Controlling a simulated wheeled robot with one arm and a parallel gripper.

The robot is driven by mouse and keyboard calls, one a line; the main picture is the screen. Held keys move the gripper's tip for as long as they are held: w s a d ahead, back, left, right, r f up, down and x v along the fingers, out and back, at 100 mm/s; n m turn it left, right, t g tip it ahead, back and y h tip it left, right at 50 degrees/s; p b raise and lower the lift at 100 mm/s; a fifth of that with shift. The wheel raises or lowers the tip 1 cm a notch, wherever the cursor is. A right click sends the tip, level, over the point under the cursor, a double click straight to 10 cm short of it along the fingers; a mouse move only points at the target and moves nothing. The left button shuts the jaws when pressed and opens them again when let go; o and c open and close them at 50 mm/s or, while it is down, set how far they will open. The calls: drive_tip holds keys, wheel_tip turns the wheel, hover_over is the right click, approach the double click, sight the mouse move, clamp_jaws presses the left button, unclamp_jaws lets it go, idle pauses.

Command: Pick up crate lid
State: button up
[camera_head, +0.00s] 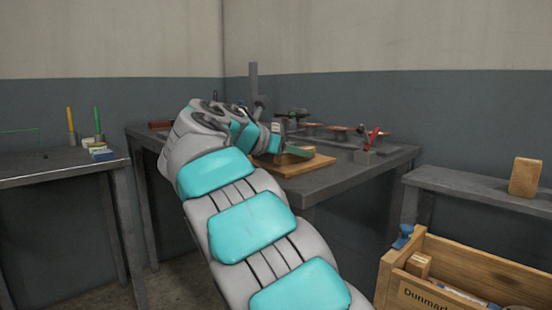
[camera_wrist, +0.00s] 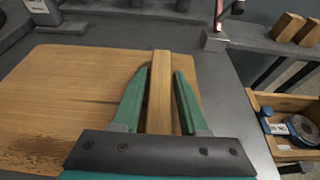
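The crate lid (camera_head: 305,166) is a flat wooden board lying on the dark workbench, with a raised wooden batten. It also fills the left of the wrist view (camera_wrist: 70,95), with a brown stain at its lower left. My gripper (camera_wrist: 162,72) has its two green fingers on either side of the batten (camera_wrist: 161,90), pointing along it. The fingers look open, with narrow gaps beside the batten. In the head view my gripper (camera_head: 282,148) is low over the lid, partly hidden by my arm.
The workbench (camera_head: 375,158) holds a red-handled clamp (camera_head: 371,138) and other tools behind the lid. An open wooden crate (camera_head: 455,262) with items inside stands at lower right. A grey shelf (camera_head: 465,187) bears a wooden block (camera_head: 525,177). Another table (camera_head: 50,167) is at left.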

clamp_jaws()
idle(1.0)
